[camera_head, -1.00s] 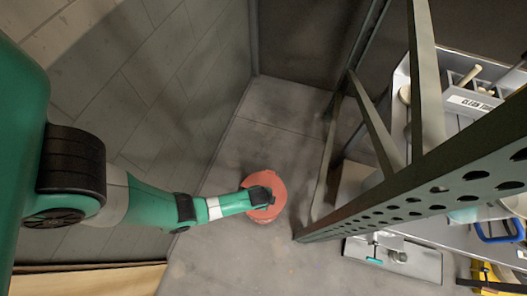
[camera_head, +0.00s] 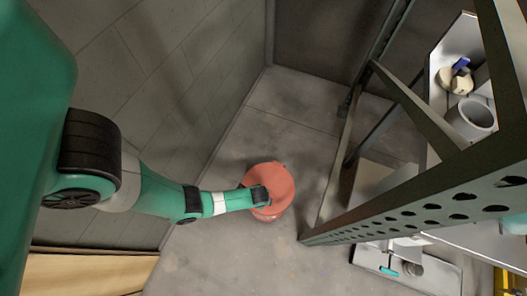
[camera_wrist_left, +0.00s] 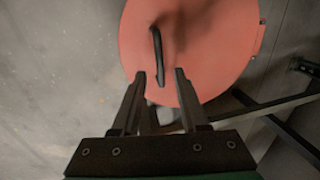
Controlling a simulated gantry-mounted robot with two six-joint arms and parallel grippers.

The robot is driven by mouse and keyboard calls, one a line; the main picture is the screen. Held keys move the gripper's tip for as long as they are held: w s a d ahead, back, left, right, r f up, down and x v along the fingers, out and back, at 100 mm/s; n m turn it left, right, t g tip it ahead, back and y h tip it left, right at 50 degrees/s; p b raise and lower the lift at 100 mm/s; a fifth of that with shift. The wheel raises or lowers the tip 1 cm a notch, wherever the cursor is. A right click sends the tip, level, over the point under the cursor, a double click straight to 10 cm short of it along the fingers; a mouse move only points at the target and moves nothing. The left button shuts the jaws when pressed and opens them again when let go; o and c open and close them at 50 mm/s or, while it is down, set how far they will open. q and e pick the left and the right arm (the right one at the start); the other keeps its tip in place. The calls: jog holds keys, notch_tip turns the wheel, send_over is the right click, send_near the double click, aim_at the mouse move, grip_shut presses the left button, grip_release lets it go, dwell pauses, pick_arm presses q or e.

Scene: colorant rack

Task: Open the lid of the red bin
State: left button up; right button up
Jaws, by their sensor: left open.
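The red bin (camera_head: 284,186) stands on the floor near the wall, and its round lid (camera_wrist_left: 205,45) shows from above in the left wrist view. The lid lies flat on the bin. A dark handle (camera_wrist_left: 158,56) stands on the lid, and a small tab, perhaps a hinge, sits at the lid's right edge. My left gripper (camera_wrist_left: 160,76) is open, its two fingers over the near part of the lid. The handle's near end lies between the fingertips in the picture; I cannot tell whether they touch. In the head view the left wrist hides part of the lid. My right gripper is not in view.
A grey metal shelf frame (camera_head: 420,192) with a perforated beam stands right of the bin. Shelves behind it hold a grey cup (camera_head: 472,118) and other items. A wall is at the left. The floor (camera_head: 235,260) in front of the bin is clear.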

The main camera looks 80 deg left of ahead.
pick_arm(q)
notch_tip(320, 180, down, 2)
jog(key=shift+w+a+b, duration=0.15)
jog(key=shift+b, duration=0.3)
grip_shut()
jog(key=shift+r, duration=0.1)
dwell(1.0)
